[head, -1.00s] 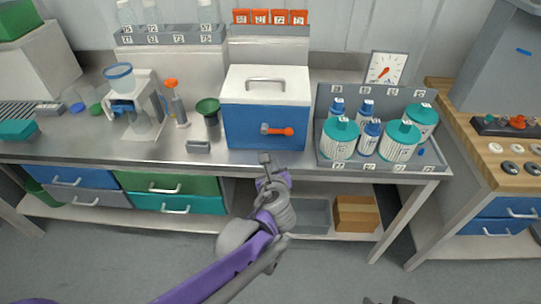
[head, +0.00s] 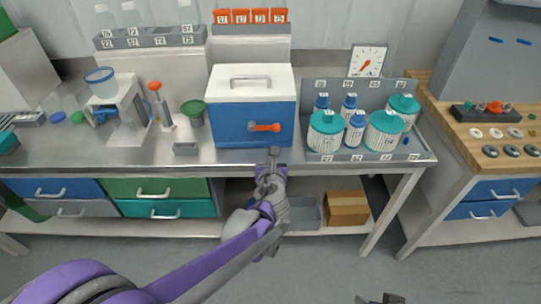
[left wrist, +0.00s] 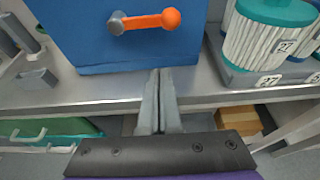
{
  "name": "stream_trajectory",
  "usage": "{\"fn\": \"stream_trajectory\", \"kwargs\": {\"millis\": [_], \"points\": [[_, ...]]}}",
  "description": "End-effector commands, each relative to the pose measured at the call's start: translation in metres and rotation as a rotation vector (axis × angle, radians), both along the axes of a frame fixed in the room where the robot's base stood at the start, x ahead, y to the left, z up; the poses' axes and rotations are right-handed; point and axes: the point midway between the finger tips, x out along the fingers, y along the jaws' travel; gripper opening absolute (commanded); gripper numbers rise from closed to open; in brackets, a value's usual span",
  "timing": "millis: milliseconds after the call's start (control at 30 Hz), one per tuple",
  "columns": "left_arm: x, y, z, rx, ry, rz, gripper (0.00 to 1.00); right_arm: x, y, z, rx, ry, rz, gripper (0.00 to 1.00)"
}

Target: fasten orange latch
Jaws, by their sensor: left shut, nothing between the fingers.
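The orange latch (head: 265,127) is a short lever on the front of a blue box (head: 230,125) with a white lid (head: 252,84). It lies about level, its grey pivot at the left and its orange knob at the right. In the left wrist view the latch (left wrist: 145,21) is above the fingers and apart from them. My left gripper (head: 274,152) is in front of the counter edge, just below the box, with its fingers shut and empty; its fingertips also show in the left wrist view (left wrist: 160,72). Part of my right gripper (head: 383,299) shows at the bottom edge.
A grey rack (head: 375,152) with teal-lidded jars and blue-capped bottles stands right of the box. A green funnel (head: 193,107) and a small grey block (head: 186,148) are to its left. The counter's front edge (head: 330,167) runs below the box.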

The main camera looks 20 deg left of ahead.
Motion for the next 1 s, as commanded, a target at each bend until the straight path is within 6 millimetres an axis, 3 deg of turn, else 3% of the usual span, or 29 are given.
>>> {"fn": "stream_trajectory", "kwargs": {"millis": [300,400,533,1000], "points": [[0.061,0.018,-0.020,-0.001,0.000,0.002,0.00,0.000,0.000,0.000,0.000,0.000,0.000,0.82],[0.058,0.017,0.001,-0.002,-0.001,0.000,0.00,0.001,0.000,0.006,0.000,-0.002,0.000,0.82],[0.058,0.017,0.014,-0.002,-0.001,0.001,0.00,0.001,0.000,0.010,0.000,-0.003,0.000,0.82],[0.057,0.017,0.020,-0.002,-0.001,0.001,0.00,0.002,0.000,0.010,0.000,-0.004,0.000,0.82]]}}
